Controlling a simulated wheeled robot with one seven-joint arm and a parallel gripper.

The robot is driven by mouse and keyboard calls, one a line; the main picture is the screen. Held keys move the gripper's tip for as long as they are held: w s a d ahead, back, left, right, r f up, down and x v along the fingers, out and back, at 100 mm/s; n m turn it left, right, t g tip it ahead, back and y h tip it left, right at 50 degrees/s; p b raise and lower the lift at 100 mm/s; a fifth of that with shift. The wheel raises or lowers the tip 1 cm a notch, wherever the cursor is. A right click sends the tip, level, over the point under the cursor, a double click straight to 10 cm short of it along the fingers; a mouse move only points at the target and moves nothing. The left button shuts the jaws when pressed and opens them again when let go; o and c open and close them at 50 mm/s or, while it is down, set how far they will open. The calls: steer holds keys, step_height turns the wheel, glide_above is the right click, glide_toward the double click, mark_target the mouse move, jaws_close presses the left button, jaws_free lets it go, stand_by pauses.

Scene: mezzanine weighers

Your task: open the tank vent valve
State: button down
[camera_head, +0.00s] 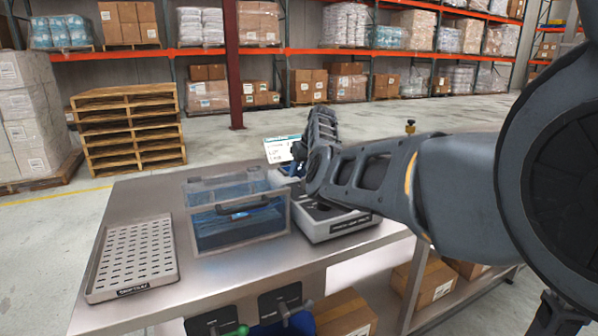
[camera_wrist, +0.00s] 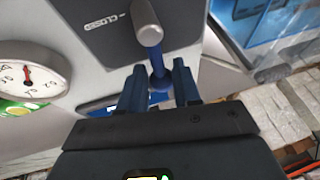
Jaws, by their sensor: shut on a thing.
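In the wrist view, a valve lever (camera_wrist: 157,62) with a blue shaft and rounded end runs from a grey hub (camera_wrist: 149,35). The hub is mounted on a dark grey plate (camera_wrist: 105,45) whose inverted lettering appears to read CLOSED. My gripper (camera_wrist: 158,78) is shut on the lever, with one dark blue finger on each side of its end. In the head view, the clear tank (camera_head: 204,236) with blue contents stands on the steel table, and part of it shows at the wrist view's top right (camera_wrist: 278,22). My arm hides most of the valve area in the head view.
A round gauge (camera_wrist: 28,85) with a red needle is left of the plate. A perforated tray (camera_head: 135,256) lies left of the tank. Below the table front are dark plates and a green handle (camera_head: 236,331). A labelled grey box (camera_head: 335,227) stands under my arm.

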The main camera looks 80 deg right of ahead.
steer(key=shift+w, duration=0.1)
steer(key=c, duration=0.8)
jaws_free()
steer(key=shift+r, duration=0.1)
steer(key=v, duration=0.7)
steer(key=shift+r, duration=0.3)
steer(key=shift+a, duration=0.1)
steer(key=shift+s, duration=0.25)
